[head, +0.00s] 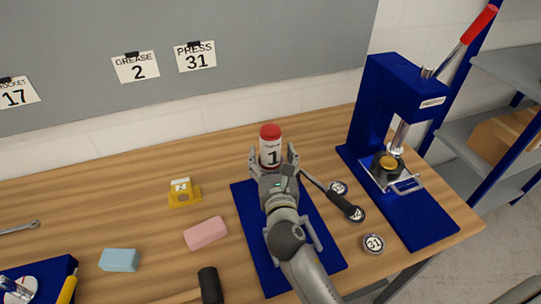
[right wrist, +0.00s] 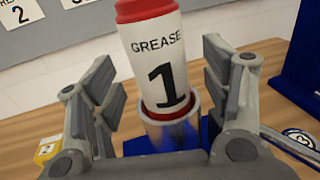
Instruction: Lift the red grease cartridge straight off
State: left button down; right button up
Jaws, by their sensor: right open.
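The red grease cartridge (head: 270,133) stands upright at the far end of the blue mat (head: 250,218). It has a red cap and a white label reading "GREASE 1", as the right wrist view shows (right wrist: 160,62). Its red lower rim sits in a grey metal cup (right wrist: 172,130). My right gripper (head: 272,156) is open, with one finger on each side of the cartridge. In the right wrist view a gap shows between the cartridge and the right finger; contact at the left finger cannot be told. My left gripper is not in view.
A blue press (head: 385,95) with a red-tipped lever stands at right. Small round tags (head: 373,243), a dark-handled tool (head: 346,207), a yellow block (head: 184,194), pink (head: 206,233) and light-blue (head: 119,260) blocks, and a black cylinder (head: 210,285) lie around.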

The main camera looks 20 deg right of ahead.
jog(key=shift+w+d, duration=0.2)
jog(key=shift+w, duration=1.05)
jog(key=shift+w+p, duration=0.3)
jog(key=shift+w, duration=0.05)
jog(key=shift+w+d+f, duration=0.1)
jog(key=shift+w, duration=0.05)
jog(key=c, duration=1.4)
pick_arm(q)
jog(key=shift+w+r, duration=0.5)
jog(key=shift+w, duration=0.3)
pick_arm(e)
jog(key=shift+c, duration=0.3)
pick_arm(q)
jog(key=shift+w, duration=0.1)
